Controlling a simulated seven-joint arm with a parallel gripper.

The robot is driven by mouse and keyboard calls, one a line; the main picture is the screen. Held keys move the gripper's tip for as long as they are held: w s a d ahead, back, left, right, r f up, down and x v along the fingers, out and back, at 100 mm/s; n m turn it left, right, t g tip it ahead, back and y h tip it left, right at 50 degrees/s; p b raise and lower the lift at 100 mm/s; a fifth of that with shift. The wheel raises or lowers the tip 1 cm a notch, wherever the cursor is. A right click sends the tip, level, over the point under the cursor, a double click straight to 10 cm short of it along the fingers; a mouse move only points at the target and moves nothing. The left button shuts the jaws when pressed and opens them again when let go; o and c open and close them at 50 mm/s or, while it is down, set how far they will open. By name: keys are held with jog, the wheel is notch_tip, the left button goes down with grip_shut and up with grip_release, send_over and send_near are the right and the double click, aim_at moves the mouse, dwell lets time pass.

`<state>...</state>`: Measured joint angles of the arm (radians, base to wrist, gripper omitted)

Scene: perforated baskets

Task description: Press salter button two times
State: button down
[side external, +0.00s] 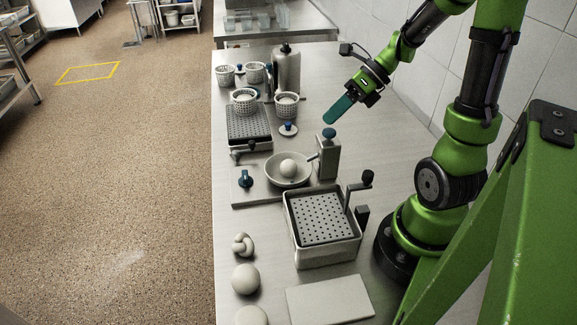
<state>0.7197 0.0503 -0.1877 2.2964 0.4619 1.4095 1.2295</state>
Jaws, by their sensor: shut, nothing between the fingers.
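A grey upright dispenser (328,160), which looks like the salter, stands at the right of the work area with a short spout over a bowl. A round teal button (329,133) sits on its top. My gripper (331,120) is above and slightly right of the button, pointing down and left. Its teal fingers are shut with nothing between them. A small gap appears between the fingertips and the button; from this one view I cannot tell the exact height.
A shallow bowl (270,172) holds a white ball (289,168). In front stands a square tub (328,256) with a perforated top and a crank. Perforated baskets (286,106) and a tall metal bottle (287,70) stand behind.

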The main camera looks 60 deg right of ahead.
aim_at(333, 130)
jog(key=shift+f, duration=0.1)
dwell(0.5)
jog(key=shift+f, duration=0.35)
jog(key=shift+f, duration=0.6)
dwell(0.9)
jog(key=shift+r, duration=1.05)
jog(key=shift+r, duration=2.5)
dwell(0.3)
